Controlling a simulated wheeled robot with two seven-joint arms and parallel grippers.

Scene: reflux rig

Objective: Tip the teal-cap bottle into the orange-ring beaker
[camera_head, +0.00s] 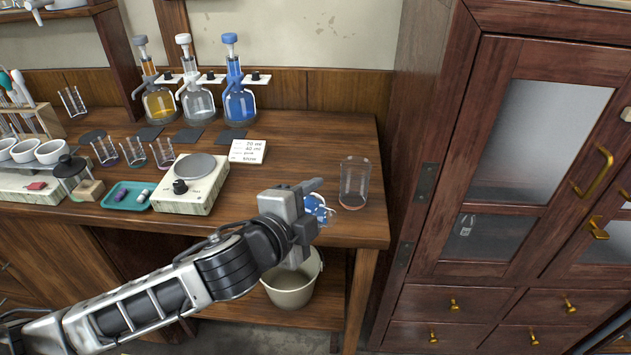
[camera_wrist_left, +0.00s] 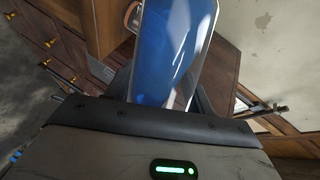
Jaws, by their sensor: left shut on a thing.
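A clear glass beaker (camera_head: 355,182) with an orange tint around its base stands upright near the table's right end. An orange ring (camera_wrist_left: 132,15) shows past the bottle in the left wrist view. My left gripper (camera_head: 316,200) is just left of the beaker, over the table's front edge, and is shut on a bottle. Only a small blue part of the bottle (camera_head: 319,209) shows past the fingers in the head view. In the left wrist view it is a clear bottle (camera_wrist_left: 170,45) with blue liquid; its cap is not visible. My right gripper is out of view.
A white hotplate (camera_head: 190,183), a teal tray (camera_head: 108,201) and a written card (camera_head: 248,150) lie left of the gripper. Several small beakers and three pump flasks, one blue (camera_head: 238,103), stand behind. A wooden cabinet (camera_head: 480,180) rises at right. A bucket (camera_head: 292,290) sits below.

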